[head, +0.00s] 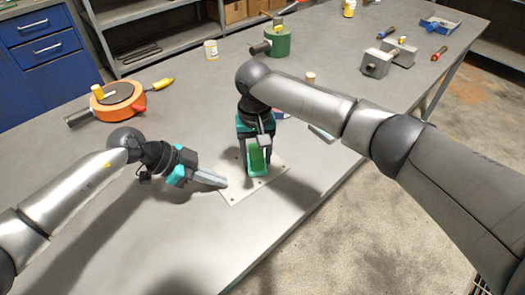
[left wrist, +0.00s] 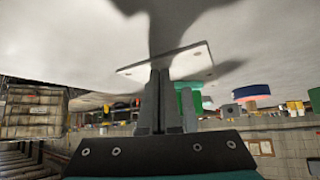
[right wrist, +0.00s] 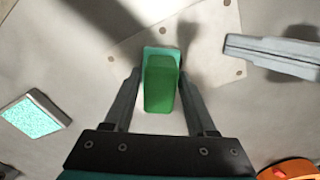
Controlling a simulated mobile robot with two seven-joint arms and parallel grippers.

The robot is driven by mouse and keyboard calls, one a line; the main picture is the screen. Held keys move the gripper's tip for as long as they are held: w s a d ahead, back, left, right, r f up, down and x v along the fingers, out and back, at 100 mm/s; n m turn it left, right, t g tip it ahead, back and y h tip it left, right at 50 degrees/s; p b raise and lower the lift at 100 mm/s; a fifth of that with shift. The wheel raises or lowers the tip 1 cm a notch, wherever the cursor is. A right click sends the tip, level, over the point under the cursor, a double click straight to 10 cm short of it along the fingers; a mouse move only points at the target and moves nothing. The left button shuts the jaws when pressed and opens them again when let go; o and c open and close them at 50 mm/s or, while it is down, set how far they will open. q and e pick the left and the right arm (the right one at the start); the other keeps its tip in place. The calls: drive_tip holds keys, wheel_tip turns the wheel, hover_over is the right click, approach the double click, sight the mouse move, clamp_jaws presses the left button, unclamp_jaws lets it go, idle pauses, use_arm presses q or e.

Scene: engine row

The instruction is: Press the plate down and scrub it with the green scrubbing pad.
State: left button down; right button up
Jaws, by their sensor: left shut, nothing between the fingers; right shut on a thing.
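The plate (head: 238,199) is a thin pale rectangle with small holes near its edges, lying flat on the table. It also shows in the left wrist view (left wrist: 190,62) and right wrist view (right wrist: 215,65). My left gripper (head: 224,184) is shut and empty, its fingertips at the plate's left part; they appear to touch it. My right gripper (head: 257,165) is shut on the green scrubbing pad (right wrist: 162,85), a green block with a teal face. The pad is over the plate's far part, at or very close to its surface; I cannot tell if it touches.
A second pad-like block (right wrist: 35,113) with a speckled teal face lies right of the plate in the head view. An orange round tool (head: 117,100), a green canister (head: 278,42) and grey metal blocks (head: 377,63) stand farther off. The table's front left is clear.

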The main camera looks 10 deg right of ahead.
drive_tip(key=shift+s+a+f, duration=0.1)
drive_tip(key=shift+s+a, duration=0.5)
drive_tip(key=shift+a, duration=0.25)
drive_tip(key=shift+s+a+f, duration=0.1)
drive_tip(key=shift+s+a, duration=0.5)
drive_tip(key=shift+a, duration=0.25)
drive_tip(key=shift+r, duration=0.15)
drive_tip(key=shift+w+d, duration=0.1)
